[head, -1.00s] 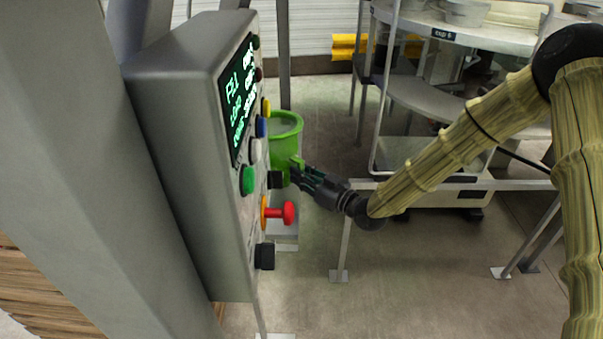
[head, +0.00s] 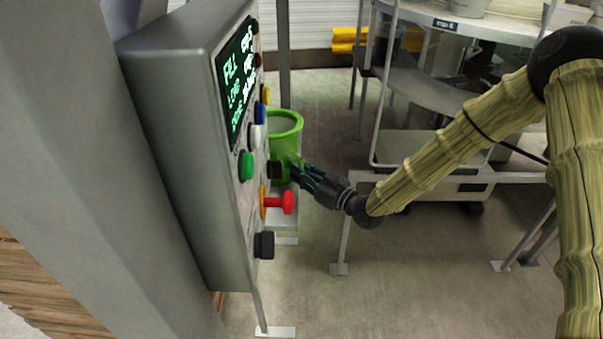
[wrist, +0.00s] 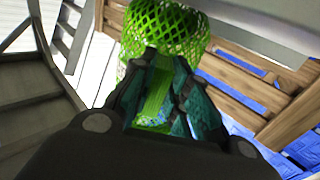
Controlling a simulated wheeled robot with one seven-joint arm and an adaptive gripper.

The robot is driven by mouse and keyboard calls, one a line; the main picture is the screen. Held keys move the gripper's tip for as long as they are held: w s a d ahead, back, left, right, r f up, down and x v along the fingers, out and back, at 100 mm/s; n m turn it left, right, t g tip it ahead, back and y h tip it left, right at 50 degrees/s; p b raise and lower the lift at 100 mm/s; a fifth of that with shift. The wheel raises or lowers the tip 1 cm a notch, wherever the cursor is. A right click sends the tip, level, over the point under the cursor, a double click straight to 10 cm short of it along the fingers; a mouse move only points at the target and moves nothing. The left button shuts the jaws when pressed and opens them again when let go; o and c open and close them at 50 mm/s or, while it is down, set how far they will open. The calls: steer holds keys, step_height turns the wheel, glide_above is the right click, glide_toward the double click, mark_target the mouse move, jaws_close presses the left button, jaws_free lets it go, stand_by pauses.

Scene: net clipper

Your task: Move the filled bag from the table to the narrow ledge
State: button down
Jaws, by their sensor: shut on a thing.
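A bright green, round, open-topped net thing (head: 284,135) stands behind the control panel in the head view. In the wrist view the green net (wrist: 165,28) shows its open mesh just beyond my fingers. My gripper (head: 297,172) is at its right side, shut on a green strip of it; the strip shows between the fingers in the wrist view (wrist: 157,92). I cannot tell whether this net is the filled bag, nor see any filling. A narrow pale grey surface (head: 286,220) lies below the net, partly hidden by the panel; I cannot tell whether it is the ledge.
A grey control panel (head: 180,150) with coloured buttons and a red knob (head: 287,202) stands close left of my gripper. A metal frame rail (head: 450,178) runs below my arm. A round white table (head: 480,27) stands at the back right. Open floor (head: 410,265) lies front right.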

steer(key=c, duration=1.3)
jaws_free()
steer(key=shift+f, duration=0.1)
steer(key=shift+s+d, duration=0.1)
steer(key=v, duration=0.7)
stand_by(1.1)
steer(key=shift+s, duration=0.1)
stand_by(0.4)
